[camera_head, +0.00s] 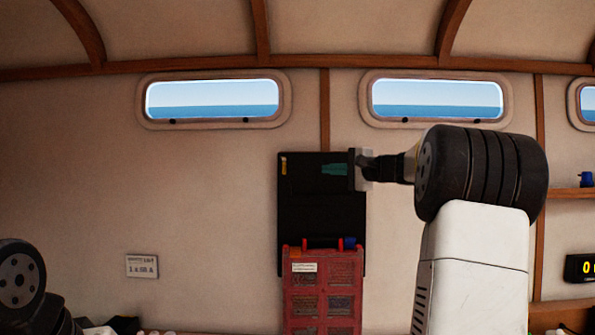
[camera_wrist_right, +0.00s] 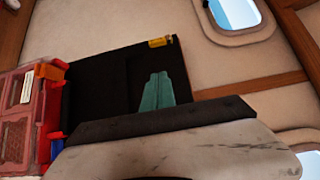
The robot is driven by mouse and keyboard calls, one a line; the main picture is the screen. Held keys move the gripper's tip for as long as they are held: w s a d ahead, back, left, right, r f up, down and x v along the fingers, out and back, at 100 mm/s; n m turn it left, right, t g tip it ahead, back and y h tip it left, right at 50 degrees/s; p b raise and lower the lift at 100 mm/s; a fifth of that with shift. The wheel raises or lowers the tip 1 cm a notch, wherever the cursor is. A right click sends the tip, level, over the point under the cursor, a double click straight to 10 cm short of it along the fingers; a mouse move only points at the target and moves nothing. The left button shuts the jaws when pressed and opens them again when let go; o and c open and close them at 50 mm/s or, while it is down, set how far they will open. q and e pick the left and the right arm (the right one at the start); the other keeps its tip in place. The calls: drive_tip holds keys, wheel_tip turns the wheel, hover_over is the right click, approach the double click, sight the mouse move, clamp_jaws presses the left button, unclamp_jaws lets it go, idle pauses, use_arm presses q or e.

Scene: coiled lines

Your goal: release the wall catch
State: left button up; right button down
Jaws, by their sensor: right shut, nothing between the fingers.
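A black board (camera_head: 321,210) is fixed to the wall, with a red crate (camera_head: 293,291) against its lower part. The crate's red top edge has a small blue piece (camera_head: 349,243) at its right end, perhaps the catch; I cannot tell for sure. In the right wrist view the blue piece (camera_wrist_right: 57,147) is at lower left, beside the red crate (camera_wrist_right: 15,125). My right gripper (camera_head: 334,169) is in front of the board's upper right, above the crate and apart from the blue piece. Its teal fingers (camera_wrist_right: 157,91) are together and empty. My left gripper is out of view.
Windows (camera_head: 212,99) line the wall above. A small sign (camera_head: 142,266) is on the wall at left. A shelf (camera_head: 572,194) and a digital display (camera_head: 580,268) are at right. The wall left of the board is mostly clear.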

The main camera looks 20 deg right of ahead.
sight(286, 169)
drive_tip(key=x, duration=0.9)
drive_tip(key=shift+s+f, duration=0.1)
drive_tip(key=shift+w+a, duration=0.3)
drive_tip(key=shift+a, duration=0.65)
drive_tip(key=shift+w+a, duration=0.3)
drive_tip(key=shift+a, duration=0.65)
